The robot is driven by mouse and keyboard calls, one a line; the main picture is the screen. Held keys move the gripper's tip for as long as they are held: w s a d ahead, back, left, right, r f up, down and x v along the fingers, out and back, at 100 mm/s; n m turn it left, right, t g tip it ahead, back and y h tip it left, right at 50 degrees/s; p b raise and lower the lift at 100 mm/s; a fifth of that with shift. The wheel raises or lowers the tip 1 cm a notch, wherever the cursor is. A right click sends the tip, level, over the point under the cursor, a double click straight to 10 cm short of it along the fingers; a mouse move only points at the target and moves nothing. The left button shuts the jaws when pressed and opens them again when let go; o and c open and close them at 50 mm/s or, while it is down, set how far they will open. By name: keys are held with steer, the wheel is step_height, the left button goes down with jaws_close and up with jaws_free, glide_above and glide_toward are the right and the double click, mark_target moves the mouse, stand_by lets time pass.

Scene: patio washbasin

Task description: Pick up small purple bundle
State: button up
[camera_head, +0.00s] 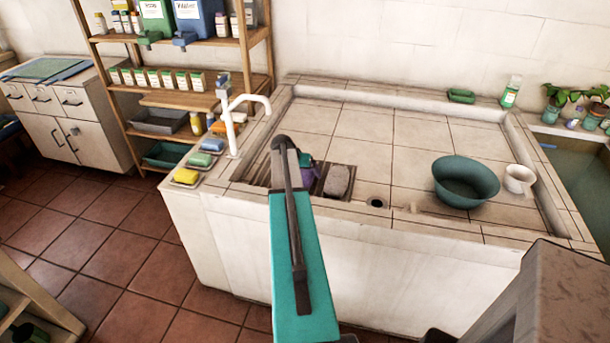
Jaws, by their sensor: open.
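A small purple thing (308,176), likely the purple bundle, shows at the left front of the tiled basin, beside the slatted rack. My arm covers its left part, so I cannot see its full shape. A bit of green shows just above it. My arm reaches forward from the bottom of the picture, and its far end lies in line with the purple thing. My gripper's fingers are hidden behind the arm, so I cannot see whether they touch it.
A grey-brown block (337,181) sits right of the purple thing. A green bowl (466,183) and white cup (519,179) stand at the right. A white tap (233,125) rises at the left, near several soaps. The middle tiles are clear.

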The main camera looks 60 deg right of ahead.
mark_target(303, 171)
stand_by(0.4)
steer(key=c, duration=1.3)
steer(key=shift+o, duration=0.2)
steer(key=shift+r, duration=0.15)
steer(key=shift+r+b, duration=1.3)
steer(key=shift+r, duration=3.6)
